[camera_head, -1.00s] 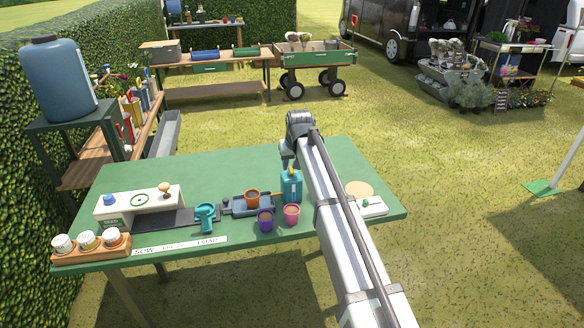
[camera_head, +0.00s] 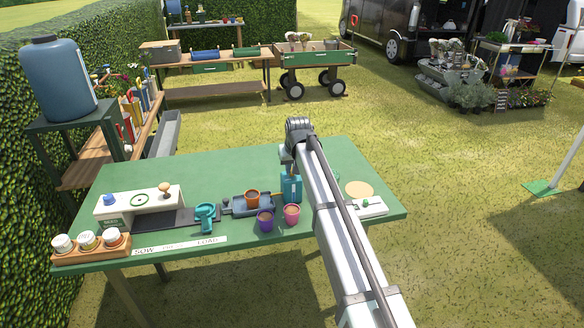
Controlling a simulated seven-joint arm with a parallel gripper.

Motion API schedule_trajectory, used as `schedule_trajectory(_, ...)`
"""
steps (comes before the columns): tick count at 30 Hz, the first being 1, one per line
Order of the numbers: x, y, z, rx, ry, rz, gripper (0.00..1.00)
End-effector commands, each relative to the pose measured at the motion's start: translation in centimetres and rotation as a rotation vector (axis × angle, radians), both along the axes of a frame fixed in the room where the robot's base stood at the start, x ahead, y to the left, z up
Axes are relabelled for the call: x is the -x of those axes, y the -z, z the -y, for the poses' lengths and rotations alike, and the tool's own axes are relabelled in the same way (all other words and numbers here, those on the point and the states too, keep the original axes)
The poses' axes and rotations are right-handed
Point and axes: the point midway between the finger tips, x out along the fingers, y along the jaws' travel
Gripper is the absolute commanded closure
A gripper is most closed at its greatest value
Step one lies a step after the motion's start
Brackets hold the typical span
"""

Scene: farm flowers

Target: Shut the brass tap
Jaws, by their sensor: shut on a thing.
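My gripper (camera_head: 287,160) hangs from the end of my arm just above a teal can (camera_head: 291,188) on the green table. Its fingertips are small and partly covered by my arm. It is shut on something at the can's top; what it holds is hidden. A thin brass-coloured piece (camera_head: 277,195) sticks out from the can's left side toward an orange pot (camera_head: 252,198) on a dark blue tray (camera_head: 240,209). I cannot make out a tap handle, or whether the tap is open.
Purple (camera_head: 265,220) and pink (camera_head: 291,215) pots stand in front of the can. A teal cup-shaped holder (camera_head: 205,216) and a white seed device (camera_head: 139,204) are to the left. A white block (camera_head: 370,207) lies right. The table's back left is clear.

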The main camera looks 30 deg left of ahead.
Motion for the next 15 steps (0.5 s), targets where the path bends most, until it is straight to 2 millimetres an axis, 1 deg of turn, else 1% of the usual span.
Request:
schedule_trajectory(1, 0.0, -0.01, 0.0, 0.0, 0.0, 0.0, 0.96)
schedule_trajectory(3, 0.0, -0.01, 0.0, 0.0, 0.0, 0.0, 1.0)
schedule_trajectory(15, -0.05, -0.01, 0.06, 0.0, -0.034, 0.0, 1.0)
